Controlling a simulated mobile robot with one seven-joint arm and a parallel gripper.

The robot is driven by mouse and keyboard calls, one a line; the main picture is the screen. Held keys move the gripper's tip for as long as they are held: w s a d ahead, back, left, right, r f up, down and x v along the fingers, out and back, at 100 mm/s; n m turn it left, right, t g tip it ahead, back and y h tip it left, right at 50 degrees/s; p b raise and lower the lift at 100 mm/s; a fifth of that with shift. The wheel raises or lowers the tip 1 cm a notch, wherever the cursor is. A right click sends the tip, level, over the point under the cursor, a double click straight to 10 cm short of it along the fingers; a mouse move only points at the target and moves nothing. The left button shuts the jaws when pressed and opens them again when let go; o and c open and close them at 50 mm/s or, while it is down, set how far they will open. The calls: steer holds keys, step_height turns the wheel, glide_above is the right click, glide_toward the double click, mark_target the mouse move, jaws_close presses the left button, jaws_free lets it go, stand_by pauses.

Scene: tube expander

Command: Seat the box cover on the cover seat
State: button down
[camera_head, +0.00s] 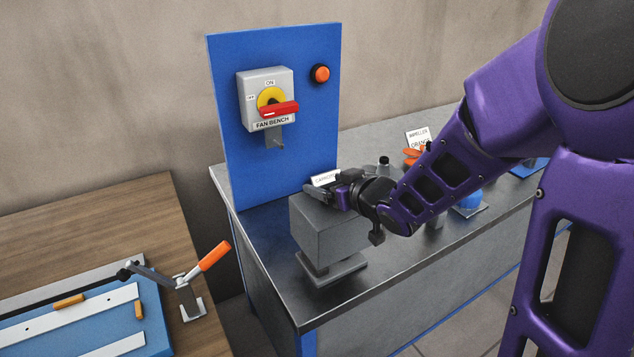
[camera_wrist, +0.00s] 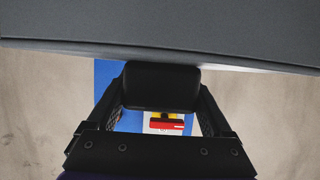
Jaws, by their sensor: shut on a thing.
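A grey box cover (camera_head: 326,228) is at the near left part of the metal bench, above a grey stand with a flat foot (camera_head: 332,272). The cover looks upright and level. I cannot tell whether it touches the stand. My gripper (camera_head: 342,192) is at the cover's top. In the wrist view my gripper (camera_wrist: 162,95) is shut on a black handle (camera_wrist: 160,86) attached to the grey cover (camera_wrist: 170,38), which fills the upper part. The cover seat cannot be told apart clearly; the cover hides what lies under and behind it.
An orange impeller (camera_head: 412,156) and small parts lie farther right, partly behind my arm. A wooden table (camera_head: 110,215) with a toggle clamp (camera_head: 190,285) is left.

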steer(key=shift+w+a+f, duration=0.2)
steer(key=shift+w+f, duration=0.15)
steer(key=shift+f, duration=0.25)
steer(key=shift+s, duration=0.1)
steer(key=shift+f, duration=0.1)
steer(key=shift+f+b, duration=1.85)
steer(key=shift+f, duration=0.05)
steer(key=shift+f+b, duration=1.3)
steer(key=shift+f, duration=0.2)
stand_by(1.5)
jaws_free()
stand_by(0.4)
